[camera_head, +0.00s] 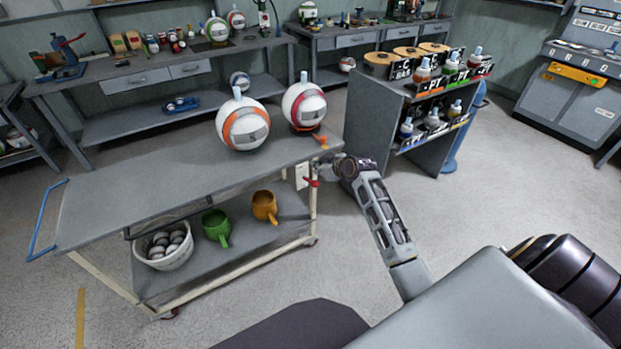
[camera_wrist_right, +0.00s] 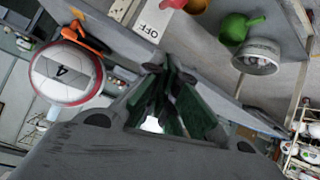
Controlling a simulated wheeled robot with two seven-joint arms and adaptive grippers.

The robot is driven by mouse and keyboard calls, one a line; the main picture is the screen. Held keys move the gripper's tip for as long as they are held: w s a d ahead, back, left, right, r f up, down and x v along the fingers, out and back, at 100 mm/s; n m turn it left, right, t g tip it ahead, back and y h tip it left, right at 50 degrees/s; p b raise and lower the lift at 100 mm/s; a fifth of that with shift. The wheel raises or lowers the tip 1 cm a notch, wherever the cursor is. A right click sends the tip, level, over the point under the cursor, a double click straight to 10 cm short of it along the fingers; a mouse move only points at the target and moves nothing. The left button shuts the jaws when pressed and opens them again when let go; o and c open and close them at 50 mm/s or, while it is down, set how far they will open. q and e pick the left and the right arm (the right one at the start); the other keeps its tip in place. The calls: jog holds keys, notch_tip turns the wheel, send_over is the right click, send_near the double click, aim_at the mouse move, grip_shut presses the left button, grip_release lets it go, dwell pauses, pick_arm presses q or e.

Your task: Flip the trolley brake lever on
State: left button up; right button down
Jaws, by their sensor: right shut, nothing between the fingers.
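The trolley (camera_head: 150,195) stands at left centre, with a grey top, a lower shelf and a blue handle at its left end. At its right end a red brake lever (camera_head: 311,182) sits by a white plate (camera_head: 301,172). In the right wrist view that plate (camera_wrist_right: 150,22) reads OFF, and a red part of the lever (camera_wrist_right: 173,3) is cut by the top edge. My right gripper (camera_head: 334,168) is shut and empty beside this end of the trolley, close to the lever; I see no clear contact. It fills the middle of the wrist view (camera_wrist_right: 165,80). My left gripper is not in view.
Two balls, orange-striped (camera_head: 243,125) and red-striped (camera_head: 304,107), stand on the trolley top. An orange piece (camera_head: 323,142) is at its right corner. Mugs (camera_head: 264,206) and a white bowl (camera_head: 165,258) are below. A bottle rack (camera_head: 385,120) stands behind my right arm.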

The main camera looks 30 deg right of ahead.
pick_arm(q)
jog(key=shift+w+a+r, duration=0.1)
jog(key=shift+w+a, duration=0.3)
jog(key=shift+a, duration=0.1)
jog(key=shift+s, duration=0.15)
